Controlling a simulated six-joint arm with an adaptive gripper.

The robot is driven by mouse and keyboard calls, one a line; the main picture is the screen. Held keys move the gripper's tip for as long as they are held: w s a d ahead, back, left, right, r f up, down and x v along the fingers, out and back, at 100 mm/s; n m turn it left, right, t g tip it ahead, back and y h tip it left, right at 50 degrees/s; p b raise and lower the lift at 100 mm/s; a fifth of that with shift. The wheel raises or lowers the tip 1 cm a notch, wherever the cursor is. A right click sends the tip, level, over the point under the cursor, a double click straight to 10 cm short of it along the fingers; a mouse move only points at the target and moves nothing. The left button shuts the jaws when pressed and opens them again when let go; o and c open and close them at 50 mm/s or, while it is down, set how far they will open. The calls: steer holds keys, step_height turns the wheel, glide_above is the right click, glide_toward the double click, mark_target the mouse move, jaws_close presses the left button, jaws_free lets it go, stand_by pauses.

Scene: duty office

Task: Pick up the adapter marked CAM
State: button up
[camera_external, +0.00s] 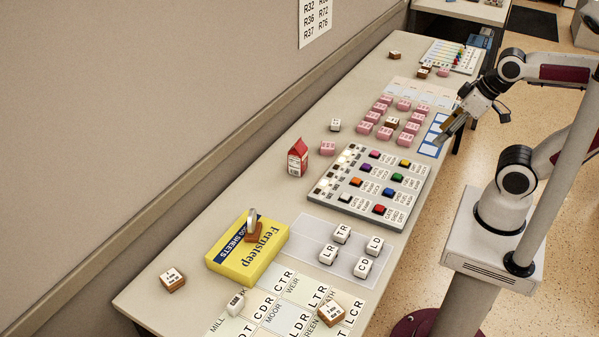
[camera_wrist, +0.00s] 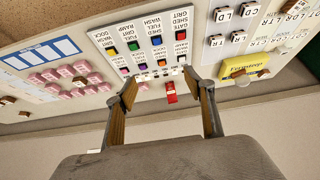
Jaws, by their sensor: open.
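I cannot read the marking CAM on any piece, so I cannot tell which one is the adapter. Small marked pieces that could include it are a cluster of pink blocks (camera_external: 382,107) with a brown-and-white block (camera_external: 391,122) among them, also in the wrist view (camera_wrist: 50,75). Other brown-and-white blocks lie at the near left (camera_external: 172,280), the near edge (camera_external: 331,312) and the far end (camera_external: 394,55). My gripper (camera_external: 441,140) is open and empty above the right edge of the table, beside a blue-framed card (camera_external: 431,148). Its spread fingers show in the wrist view (camera_wrist: 163,88).
A panel of coloured buttons (camera_external: 415,195) fills the table's middle, with a red carton (camera_external: 297,157) beside it. A yellow box (camera_external: 228,265) carries a brown-based piece (camera_external: 253,236). White lettered cubes (camera_external: 342,233) stand on a pale mat. A wall runs along the left side.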

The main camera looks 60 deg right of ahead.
steer(key=w+a+r+n+t+y, duration=0.1)
steer(key=w+a+r+y, duration=0.1)
steer(key=w+a, duration=0.75)
steer(key=w+a+r+n+t+y, duration=0.2)
steer(key=w+a+r+y, duration=0.1)
steer(key=w+a, duration=0.7)
steer(key=w+a+f+t+y, duration=0.1)
steer(key=w+a+f, duration=0.1)
steer(key=w+a, duration=0.45)
steer(key=w+a+f, duration=0.1)
steer(key=w+a, duration=0.3)
steer(key=a, duration=0.6)
steer(key=w+a+f+t, duration=0.1)
steer(key=a+f+t, duration=0.1)
steer(key=a+f, duration=1.05)
steer(key=s+a+f+h, duration=0.1)
steer(key=s+a+f, duration=0.1)
steer(key=a+f, duration=0.1)
steer(key=s+a+f+t+h, duration=0.1)
steer(key=s+a+f, duration=0.1)
steer(key=f, duration=0.4)
steer(key=s+a+f+t+h, duration=0.1)
steer(key=s+a+f, duration=0.2)
steer(key=a+f, duration=0.1)
steer(key=shift+s+f+m, duration=0.1)
steer(key=shift+f+m, duration=0.25)
steer(key=shift+m, duration=0.05)
